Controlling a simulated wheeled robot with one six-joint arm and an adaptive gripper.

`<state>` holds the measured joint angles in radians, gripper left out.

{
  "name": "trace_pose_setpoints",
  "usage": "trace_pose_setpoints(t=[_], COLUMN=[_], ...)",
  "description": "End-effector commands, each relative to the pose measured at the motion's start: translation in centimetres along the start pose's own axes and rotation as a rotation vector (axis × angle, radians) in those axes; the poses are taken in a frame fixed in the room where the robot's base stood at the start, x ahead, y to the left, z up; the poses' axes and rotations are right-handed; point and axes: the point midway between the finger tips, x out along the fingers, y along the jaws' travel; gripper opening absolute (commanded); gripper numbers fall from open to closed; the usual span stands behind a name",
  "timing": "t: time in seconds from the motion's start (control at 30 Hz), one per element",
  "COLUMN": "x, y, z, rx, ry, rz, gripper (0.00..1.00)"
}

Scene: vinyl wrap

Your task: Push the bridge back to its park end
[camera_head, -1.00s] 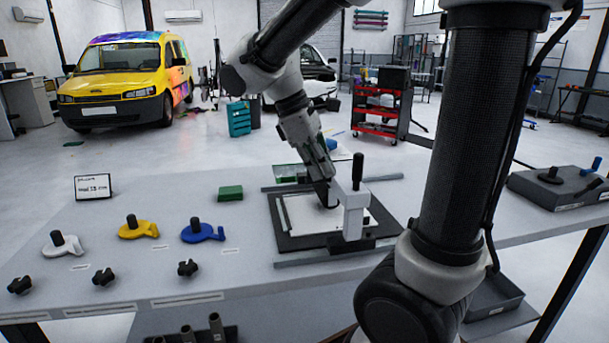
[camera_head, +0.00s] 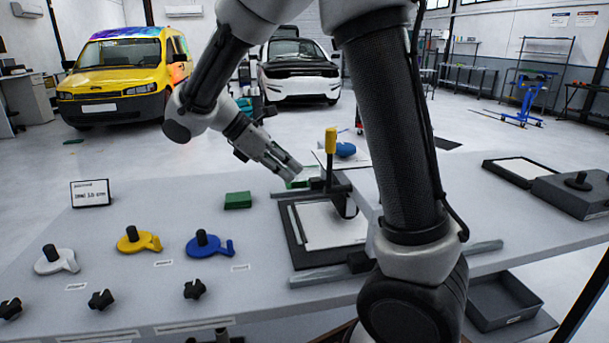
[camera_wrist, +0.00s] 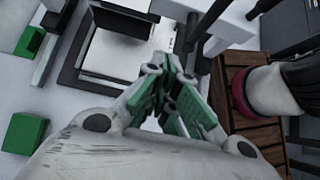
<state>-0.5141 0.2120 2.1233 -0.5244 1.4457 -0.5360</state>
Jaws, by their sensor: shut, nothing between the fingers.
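The bridge (camera_head: 366,188) is a pale beam with dark fittings across a dark-framed bed. A black post with a yellow top (camera_head: 331,145) rises near its back end, and its dark front foot (camera_head: 360,262) sits by the front rail. My arm hides part of its right side. A white sheet (camera_head: 335,222) lies on the bed left of the bridge. My gripper (camera_head: 297,170) is shut and empty, behind the bed and just left of the post. In the wrist view its green-padded fingers (camera_wrist: 178,98) are together; I cannot tell whether they touch the bridge.
A green block (camera_head: 238,200) lies left of the bed. White (camera_head: 55,260), yellow (camera_head: 138,240) and blue (camera_head: 209,244) handled pieces and several black knobs stand further left, near a small sign (camera_head: 91,193). A grey box (camera_head: 575,192) stands at right.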

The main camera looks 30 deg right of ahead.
Motion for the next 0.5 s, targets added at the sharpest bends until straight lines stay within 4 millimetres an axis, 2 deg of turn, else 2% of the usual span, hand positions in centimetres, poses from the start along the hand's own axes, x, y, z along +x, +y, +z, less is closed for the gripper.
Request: trace_pose_setpoints(t=[0.43, 0.5], x=[9.1, 9.9], y=[-0.1, -0.1], z=[0.1, 1.0], rx=[0.001, 0.004], ry=[-0.001, 0.002], rz=[-0.005, -0.003], gripper=[0.0, 0.0])
